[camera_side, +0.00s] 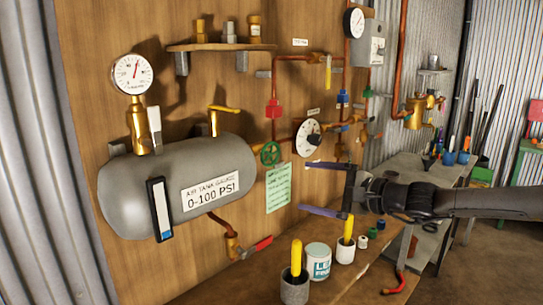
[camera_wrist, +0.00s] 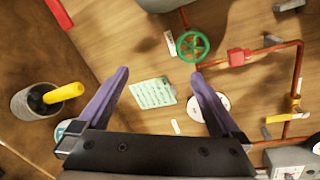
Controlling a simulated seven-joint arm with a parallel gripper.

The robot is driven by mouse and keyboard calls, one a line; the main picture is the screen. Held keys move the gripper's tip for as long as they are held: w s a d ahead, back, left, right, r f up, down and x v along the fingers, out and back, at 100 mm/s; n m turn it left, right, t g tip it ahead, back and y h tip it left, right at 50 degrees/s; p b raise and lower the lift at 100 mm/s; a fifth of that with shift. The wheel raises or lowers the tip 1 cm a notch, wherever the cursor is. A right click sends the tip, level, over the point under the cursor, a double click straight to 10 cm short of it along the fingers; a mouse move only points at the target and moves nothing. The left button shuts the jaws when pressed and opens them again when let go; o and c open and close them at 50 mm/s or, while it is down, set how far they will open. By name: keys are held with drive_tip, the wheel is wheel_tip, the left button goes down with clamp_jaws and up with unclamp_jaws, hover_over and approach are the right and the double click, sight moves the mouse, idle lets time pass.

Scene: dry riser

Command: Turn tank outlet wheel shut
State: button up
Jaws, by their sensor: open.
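The tank outlet wheel appears to be the green spoked wheel (camera_side: 270,153) on the copper pipe just right of the grey air tank (camera_side: 175,185). It also shows in the wrist view (camera_wrist: 192,45), beyond the tip of the right finger. My gripper (camera_side: 305,187) is open, with its two purple fingers pointing left toward the board. In the wrist view the gap between the fingertips (camera_wrist: 160,73) is empty, and the green note (camera_wrist: 153,93) shows behind it. The wheel is apart from both fingers. A small part of the tank shows at the top edge of the wrist view.
A red valve handle (camera_side: 274,109) sits above the wheel, and a white round gauge (camera_side: 308,138) is to its right. A red lever (camera_side: 256,247) sticks out below the tank. Cups with yellow-handled tools (camera_side: 295,285) and a white tin (camera_side: 317,262) stand on the bench below.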

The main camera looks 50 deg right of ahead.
sight(272, 156)
drive_tip(key=w+r+m, duration=0.1)
drive_tip(key=w, duration=0.3)
drive_tip(key=w+r+m+t, duration=0.1)
drive_tip(key=w, duration=0.4)
drive_tip(key=w+d+r+m+t, duration=0.1)
drive_tip(key=w, duration=0.3)
drive_tip(key=shift+w+r+m+h, duration=0.2)
drive_tip(key=shift+r+m+h, duration=0.1)
drive_tip(key=shift+h, duration=0.1)
drive_tip(key=c, duration=1.2)
drive_tip(key=m, duration=0.4)
drive_tip(key=shift+a+m, duration=0.1)
drive_tip(key=shift+m, duration=0.3)
drive_tip(key=o, duration=1.2)
